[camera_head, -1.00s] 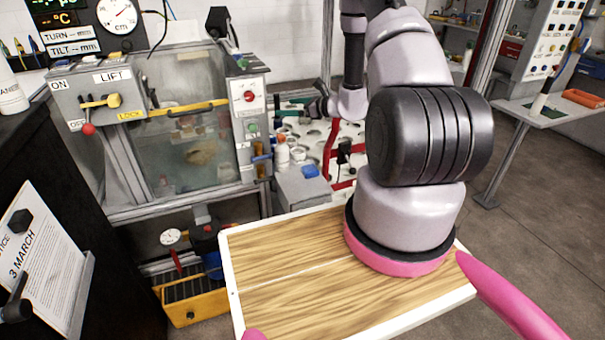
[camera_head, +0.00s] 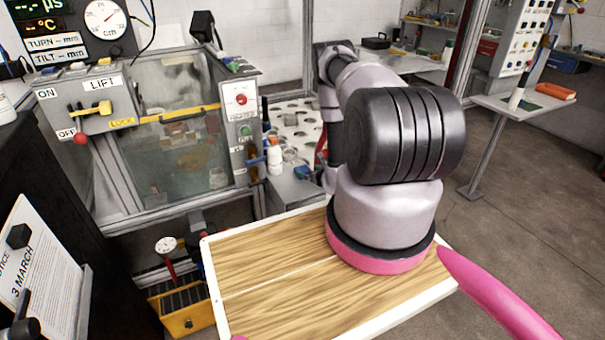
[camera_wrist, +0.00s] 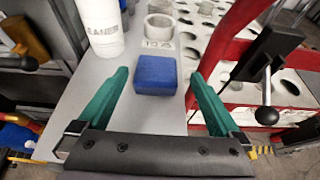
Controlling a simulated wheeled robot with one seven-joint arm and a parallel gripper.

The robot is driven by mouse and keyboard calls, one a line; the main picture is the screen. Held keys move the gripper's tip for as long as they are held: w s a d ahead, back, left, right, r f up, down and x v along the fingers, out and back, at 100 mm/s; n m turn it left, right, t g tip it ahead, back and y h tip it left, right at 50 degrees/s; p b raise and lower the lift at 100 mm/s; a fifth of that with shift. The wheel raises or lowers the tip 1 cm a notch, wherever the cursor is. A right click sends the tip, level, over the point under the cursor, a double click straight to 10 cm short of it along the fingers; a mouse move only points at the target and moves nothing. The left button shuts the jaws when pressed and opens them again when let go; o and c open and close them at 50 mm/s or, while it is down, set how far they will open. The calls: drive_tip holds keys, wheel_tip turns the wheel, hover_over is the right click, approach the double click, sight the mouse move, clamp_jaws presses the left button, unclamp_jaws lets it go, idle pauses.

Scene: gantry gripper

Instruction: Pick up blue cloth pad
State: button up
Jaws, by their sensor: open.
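The blue cloth pad (camera_wrist: 156,74) lies on a grey ledge (camera_wrist: 150,118) in the wrist view. It is a small, thick blue block. My gripper (camera_wrist: 158,78) is open, with its two green fingers on either side of the pad's near part and a gap to each side. Nothing is held. In the head view the pad (camera_head: 303,172) shows as a small blue patch beside my arm. My gripper is hidden behind my arm there.
A white labelled bottle (camera_wrist: 100,28) stands just left of the pad, and a white ring-shaped cup (camera_wrist: 160,27) stands behind it. A red frame (camera_wrist: 235,40) with a black-handled lever (camera_wrist: 265,85) runs along the right. A glass-fronted tank (camera_head: 180,150) stands at left in the head view.

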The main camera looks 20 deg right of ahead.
sight(303, 170)
drive_tip(key=x, duration=0.5)
drive_tip(key=shift+w+a+f, duration=0.2)
drive_tip(key=shift+a+f, duration=0.05)
drive_tip(key=shift+f, duration=0.05)
drive_tip(key=c, duration=1.2)
